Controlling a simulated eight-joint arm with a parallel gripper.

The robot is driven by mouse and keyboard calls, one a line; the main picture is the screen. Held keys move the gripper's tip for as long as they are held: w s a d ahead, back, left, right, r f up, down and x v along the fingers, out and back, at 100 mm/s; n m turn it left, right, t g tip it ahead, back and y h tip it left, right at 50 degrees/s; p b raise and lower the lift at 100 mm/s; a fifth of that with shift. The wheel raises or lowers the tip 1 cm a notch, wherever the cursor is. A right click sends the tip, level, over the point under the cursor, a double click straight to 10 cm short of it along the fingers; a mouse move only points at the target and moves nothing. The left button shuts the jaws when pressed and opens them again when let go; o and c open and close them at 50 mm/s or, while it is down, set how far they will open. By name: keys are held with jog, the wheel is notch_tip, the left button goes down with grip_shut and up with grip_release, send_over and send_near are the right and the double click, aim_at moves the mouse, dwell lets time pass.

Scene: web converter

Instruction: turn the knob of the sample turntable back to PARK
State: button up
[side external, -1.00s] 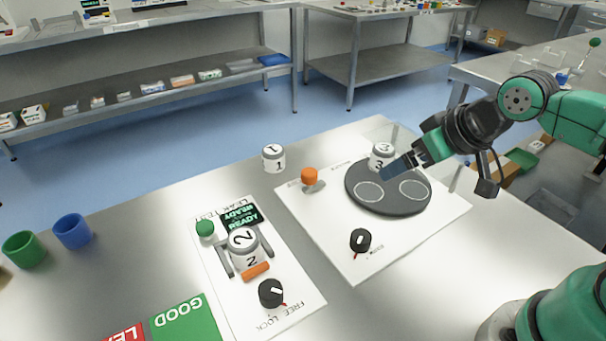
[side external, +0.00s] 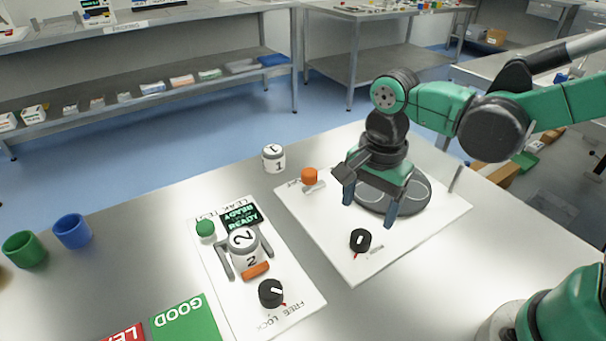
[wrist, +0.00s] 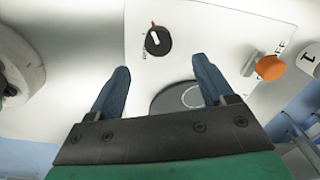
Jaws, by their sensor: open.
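The sample turntable is a dark round disc (side external: 405,207) with pale circles, on a white panel (side external: 320,235). Its black knob (side external: 360,240) with a white pointer line sits near the panel's front edge, beside a small red mark. The wrist view shows the same knob (wrist: 164,46) just beyond and between my fingertips; its label is too small to read. My gripper (side external: 368,208) is open and empty, fingers pointing down, above the panel between the disc and the knob. It does not touch the knob.
An orange knob (side external: 309,176) stands on the same panel, left of the disc. Can 1 (side external: 274,159) stands behind it. The left panel holds can 2 (side external: 243,247), a green button (side external: 205,229) and another black knob (side external: 271,293). Blue (side external: 73,232) and green cups (side external: 23,250) stand far left.

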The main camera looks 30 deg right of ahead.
aim_at(362, 236)
jog(key=shift+a+f+m, duration=0.15)
jog(key=shift+f+m, duration=0.15)
jog(key=shift+f, duration=2.65)
grip_shut()
